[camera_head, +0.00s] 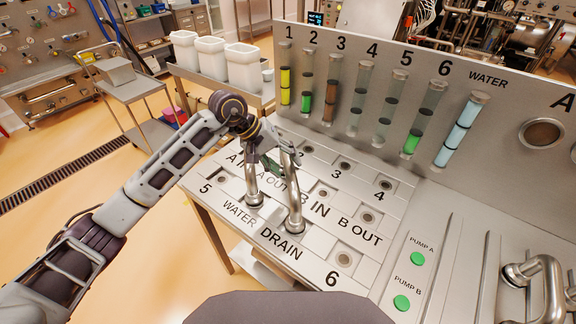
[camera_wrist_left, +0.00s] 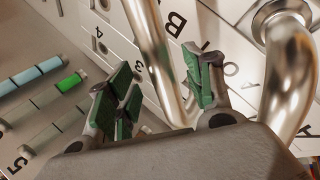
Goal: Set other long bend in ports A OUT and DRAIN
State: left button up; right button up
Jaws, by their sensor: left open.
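Two shiny metal tubes of bend pipework stand on the port panel (camera_head: 320,205). One tube (camera_head: 250,180) has its flange near the WATER label; the other tube (camera_head: 294,195) has its flange beside the DRAIN label. My gripper hides their upper parts, so I cannot tell whether they are one bend. My left gripper (camera_head: 274,160) is over these tubes, open. In the left wrist view a straight metal tube (camera_wrist_left: 156,55) lies between its green-padded fingers (camera_wrist_left: 165,90), and a curved tube (camera_wrist_left: 290,80) with a flange is to their right. The A OUT port is hidden. My right gripper is not visible.
Another metal bend (camera_head: 548,290) stands in the grooved area at the lower right. Green PUMP A (camera_head: 417,259) and PUMP B (camera_head: 402,303) buttons are on the panel. Coloured sight tubes (camera_head: 460,130) line the upright back panel. A cart with white bins (camera_head: 210,60) stands behind left.

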pick_arm(q)
jog(key=v, duration=0.9)
jog(key=shift+s+a+r, duration=0.1)
jog(key=shift+a, duration=0.05)
dwell(1.0)
